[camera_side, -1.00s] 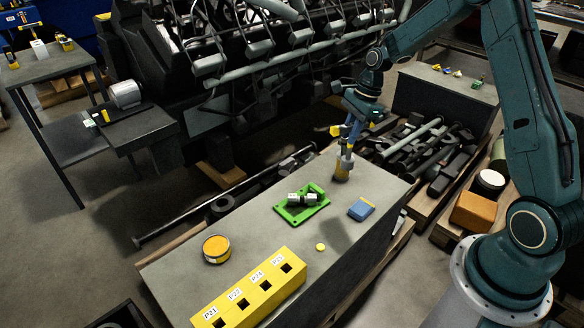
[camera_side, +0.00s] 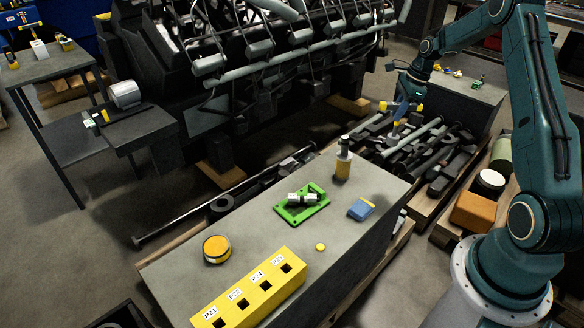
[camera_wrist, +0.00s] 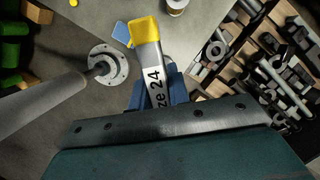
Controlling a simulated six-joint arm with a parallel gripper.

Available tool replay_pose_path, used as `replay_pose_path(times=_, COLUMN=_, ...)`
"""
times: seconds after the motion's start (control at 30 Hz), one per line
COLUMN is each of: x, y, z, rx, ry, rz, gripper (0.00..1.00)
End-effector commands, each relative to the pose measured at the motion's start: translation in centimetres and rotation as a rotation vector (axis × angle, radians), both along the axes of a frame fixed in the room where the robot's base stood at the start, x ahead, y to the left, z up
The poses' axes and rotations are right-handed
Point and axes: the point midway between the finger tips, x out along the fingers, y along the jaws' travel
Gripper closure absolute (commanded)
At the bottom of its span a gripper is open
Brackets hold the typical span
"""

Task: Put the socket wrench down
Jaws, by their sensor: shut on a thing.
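My gripper (camera_side: 408,92) is shut on the socket wrench (camera_side: 396,129), above the pallet of dark parts and right of the workbench's far end. In the wrist view the wrench (camera_wrist: 152,68) is a light grey bar marked "ze 24" with a yellow end, lying between my blue fingers (camera_wrist: 158,88). Its far end is hidden behind the gripper body.
A pallet of metal parts (camera_side: 425,155) lies right.

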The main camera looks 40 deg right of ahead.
Motion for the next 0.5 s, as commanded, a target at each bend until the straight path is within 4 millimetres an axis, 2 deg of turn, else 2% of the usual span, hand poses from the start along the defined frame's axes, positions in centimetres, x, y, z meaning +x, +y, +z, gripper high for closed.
replay_pose_path(times=0.17, x=0.0, y=0.1, z=-1.4, rx=0.001, ry=0.0, rz=0.001, gripper=1.0)
replay_pose_path(times=0.5, x=0.0, y=0.1, z=-7.5, rx=0.002, ry=0.002, rz=0.002, gripper=1.0)
